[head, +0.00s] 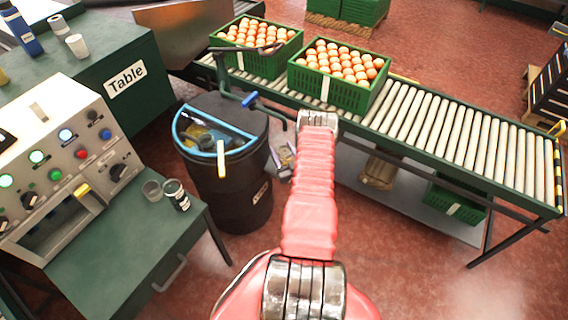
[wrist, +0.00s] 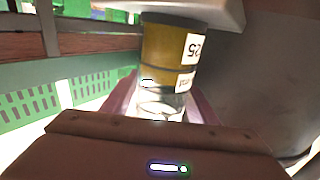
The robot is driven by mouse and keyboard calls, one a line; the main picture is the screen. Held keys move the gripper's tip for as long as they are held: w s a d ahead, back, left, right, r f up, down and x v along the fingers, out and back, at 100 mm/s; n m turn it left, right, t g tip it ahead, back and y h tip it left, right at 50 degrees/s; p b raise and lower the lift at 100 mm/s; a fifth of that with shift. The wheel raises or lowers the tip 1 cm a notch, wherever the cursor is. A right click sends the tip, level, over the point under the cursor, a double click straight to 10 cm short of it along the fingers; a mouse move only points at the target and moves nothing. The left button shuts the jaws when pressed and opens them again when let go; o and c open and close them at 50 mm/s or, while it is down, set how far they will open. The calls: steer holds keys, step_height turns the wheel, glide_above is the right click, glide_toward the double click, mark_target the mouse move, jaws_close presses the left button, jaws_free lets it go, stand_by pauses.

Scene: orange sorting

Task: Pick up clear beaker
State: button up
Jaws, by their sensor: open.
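In the wrist view my gripper (wrist: 160,112) is open, with pinkish pieces on either side of a clear glass vessel (wrist: 158,103). A yellow-brown cylinder with a white label (wrist: 170,45) adjoins the glass; I cannot tell whether they are one object. Whether the fingers touch the glass is unclear. In the head view my red arm reaches forward, and its gripper cannot be made out.
A black bin (head: 230,185) with a blue rim stands left of my arm. A roller conveyor (head: 440,130) carries two green crates (head: 345,92) of oranges. Small items lie on the floor beside the bin. A green table (head: 110,55) stands at the back left. Red floor is open at the lower right.

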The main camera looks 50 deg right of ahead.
steer(key=shift+w+d, duration=0.1)
steer(key=shift+w, duration=0.05)
stand_by(0.4)
steer(key=c, duration=1)
